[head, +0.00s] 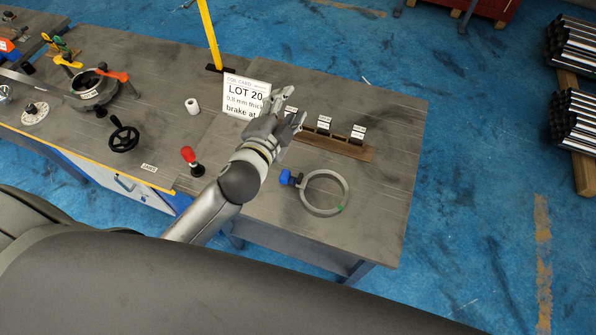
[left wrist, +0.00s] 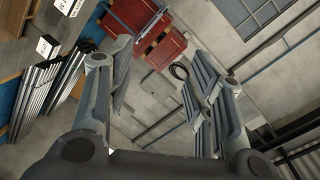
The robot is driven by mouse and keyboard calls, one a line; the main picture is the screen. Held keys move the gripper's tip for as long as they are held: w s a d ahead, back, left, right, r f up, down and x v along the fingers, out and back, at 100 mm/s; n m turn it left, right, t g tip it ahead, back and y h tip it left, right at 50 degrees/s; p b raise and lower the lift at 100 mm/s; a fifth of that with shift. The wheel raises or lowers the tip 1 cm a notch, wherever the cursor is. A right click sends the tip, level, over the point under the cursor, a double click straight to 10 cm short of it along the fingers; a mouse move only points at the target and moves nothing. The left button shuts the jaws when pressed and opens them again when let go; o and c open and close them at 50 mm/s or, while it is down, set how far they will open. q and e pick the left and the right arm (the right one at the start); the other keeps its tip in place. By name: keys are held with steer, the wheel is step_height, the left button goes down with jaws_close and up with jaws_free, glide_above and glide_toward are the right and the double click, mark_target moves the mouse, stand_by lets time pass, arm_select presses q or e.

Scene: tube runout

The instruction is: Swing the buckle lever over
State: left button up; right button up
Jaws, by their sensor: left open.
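No part is marked as the buckle lever, and I cannot tell which handle it is. In the head view, an orange-red lever handle (head: 113,76) lies over a dark ring-shaped fixture (head: 92,90) at the left. A red-topped upright handle (head: 188,156) stands near the front edge of the bench. My left gripper (head: 291,106) is raised over the bench beside the white lot card, open and empty, apart from both handles. In the left wrist view its two fingers (left wrist: 160,85) stand wide apart with nothing between them. My right gripper is out of view.
The bench (head: 385,105) also bears the lot card (head: 240,98), a labelled wooden rack (head: 340,147), a grey ring (head: 346,192) with a blue knob (head: 285,177), a black handwheel (head: 124,139) and a yellow post (head: 210,35). Tube stacks (head: 575,110) lie at the right.

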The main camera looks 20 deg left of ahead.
arm_select(q)
steer(key=w+d+r+m+t+h, duration=0.1)
steer(key=w+d+r+m+h, duration=0.1)
steer(key=d+r+m+h, duration=1.15)
steer(key=s+d+f+m+g+h, duration=0.35)
steer(key=m+g, duration=0.25)
steer(key=m, duration=0.7)
steer(key=m+g+y+p, duration=0.2)
steer(key=m+g+y, duration=1)
steer(key=m, duration=0.4)
glide_toward(300, 177)
steer(key=shift+t+y, duration=0.6)
steer(key=x, duration=0.2)
steer(key=p+x, duration=0.1)
steer(key=x, duration=0.2)
steer(key=s+d+p+x, duration=0.1)
steer(key=x, duration=0.1)
steer(key=shift+d, duration=0.1)
steer(key=shift+d+f+p, duration=0.2)
steer(key=shift+f+p, duration=0.15)
steer(key=shift+f, duration=0.25)
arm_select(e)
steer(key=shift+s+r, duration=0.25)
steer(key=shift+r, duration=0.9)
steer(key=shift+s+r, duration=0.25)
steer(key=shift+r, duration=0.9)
